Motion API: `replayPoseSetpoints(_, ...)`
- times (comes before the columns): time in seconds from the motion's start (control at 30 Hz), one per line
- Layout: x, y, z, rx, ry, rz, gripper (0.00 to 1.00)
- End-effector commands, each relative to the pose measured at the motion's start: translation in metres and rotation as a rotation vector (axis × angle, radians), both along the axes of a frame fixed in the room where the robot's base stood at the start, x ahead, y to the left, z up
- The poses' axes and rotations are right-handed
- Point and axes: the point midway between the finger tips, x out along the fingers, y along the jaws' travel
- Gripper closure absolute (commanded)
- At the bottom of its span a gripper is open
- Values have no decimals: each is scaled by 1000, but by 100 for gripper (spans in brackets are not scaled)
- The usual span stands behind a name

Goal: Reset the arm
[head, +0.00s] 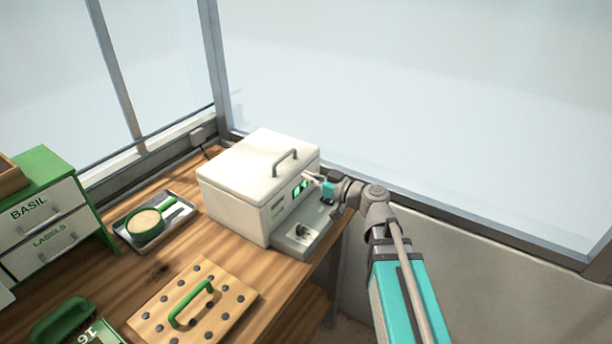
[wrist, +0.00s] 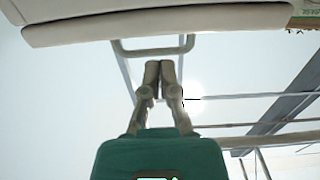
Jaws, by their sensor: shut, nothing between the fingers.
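My gripper (head: 309,177) is at the front of the white tray seeder (head: 232,178), close to its green-lit display (head: 299,189). In the wrist view my gripper (wrist: 159,66) has its two fingers together with nothing between them. The seeder's lid edge (wrist: 150,24) crosses the top of the wrist view, and its lid handle (wrist: 152,50) shows just beyond the fingertips. The head view shows the lid shut with the grey handle (head: 285,162) on top. I cannot tell whether the fingers touch the seeder.
A perforated wooden board with a green handle (head: 190,303) lies in front. Green drawers (head: 50,240) stand at the far left.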

Motion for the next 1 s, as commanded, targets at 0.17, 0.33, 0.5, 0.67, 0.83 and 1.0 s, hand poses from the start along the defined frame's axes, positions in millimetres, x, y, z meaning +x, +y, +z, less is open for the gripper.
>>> replayPoseSetpoints(0.17, 0, -1, -1, 0, 0, 0, 100)
replayPoseSetpoints(0.33, 0, -2, -1, 0, 0, -2, 100)
replayPoseSetpoints(0.5, -1, -1, -2, -5, 10, 2, 100)
replayPoseSetpoints(0.67, -7, -1, -11, -42, 69, 25, 100)
replayPoseSetpoints(0.83, -20, -2, -32, -126, 204, 57, 100)
replayPoseSetpoints(1.0, -38, -11, -60, -243, 404, 63, 100)
